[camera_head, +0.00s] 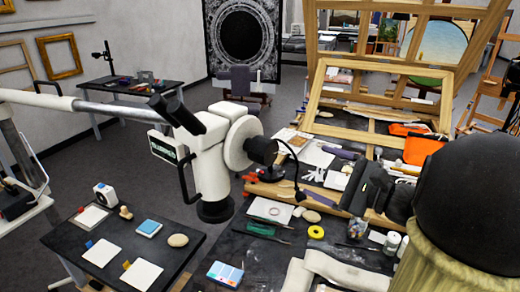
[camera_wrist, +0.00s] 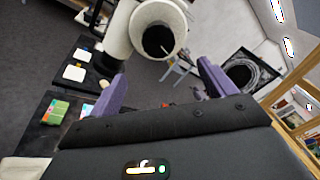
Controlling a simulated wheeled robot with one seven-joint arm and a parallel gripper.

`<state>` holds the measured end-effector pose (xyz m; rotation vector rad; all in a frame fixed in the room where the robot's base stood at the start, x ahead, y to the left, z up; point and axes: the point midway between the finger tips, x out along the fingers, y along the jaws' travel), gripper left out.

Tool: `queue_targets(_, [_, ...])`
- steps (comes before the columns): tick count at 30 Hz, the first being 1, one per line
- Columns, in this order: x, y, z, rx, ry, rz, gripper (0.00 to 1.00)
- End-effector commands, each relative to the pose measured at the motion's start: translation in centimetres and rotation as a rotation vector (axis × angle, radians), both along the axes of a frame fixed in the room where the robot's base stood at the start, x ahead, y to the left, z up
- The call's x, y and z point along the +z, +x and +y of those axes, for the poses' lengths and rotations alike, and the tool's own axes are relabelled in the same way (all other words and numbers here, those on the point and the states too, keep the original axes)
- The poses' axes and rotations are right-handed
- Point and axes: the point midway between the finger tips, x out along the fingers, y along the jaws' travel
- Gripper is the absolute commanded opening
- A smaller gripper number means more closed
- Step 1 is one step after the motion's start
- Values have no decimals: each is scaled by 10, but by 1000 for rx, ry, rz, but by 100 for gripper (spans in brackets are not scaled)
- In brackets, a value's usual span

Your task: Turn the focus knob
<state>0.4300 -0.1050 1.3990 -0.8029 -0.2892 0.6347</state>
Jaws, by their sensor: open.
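A white microscope head (camera_head: 210,165) hangs on a long arm over the tables, with dark eyepieces (camera_head: 182,115) on its upper left. A black focus knob (camera_head: 262,150) sticks out to the right from a round white housing (camera_head: 238,143). In the wrist view, the white housing (camera_wrist: 125,28) and the dark round knob (camera_wrist: 160,42) show at the top, ahead of my gripper. My gripper (camera_wrist: 164,82) is open, with its two purple fingers apart and nothing between them. The knob lies beyond the fingertips, apart from them.
A dark side table (camera_head: 75,238) with cards and stones stands at lower left. The workbench (camera_head: 235,245) at right is crowded with tools, papers and a yellow tape roll (camera_head: 316,232). A wooden frame (camera_head: 315,95) leans behind. A thin curved stalk (camera_head: 296,165) rises near the knob.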

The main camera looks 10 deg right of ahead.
Motion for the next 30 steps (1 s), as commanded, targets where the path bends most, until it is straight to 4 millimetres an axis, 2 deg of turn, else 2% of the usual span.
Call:
queue_targets(11, [0,6,7,5,-2,4,83])
queue_targets(17, [1,28,25,8,-2,7,83])
queue_targets(30, [2,88,74,9,-2,7,83])
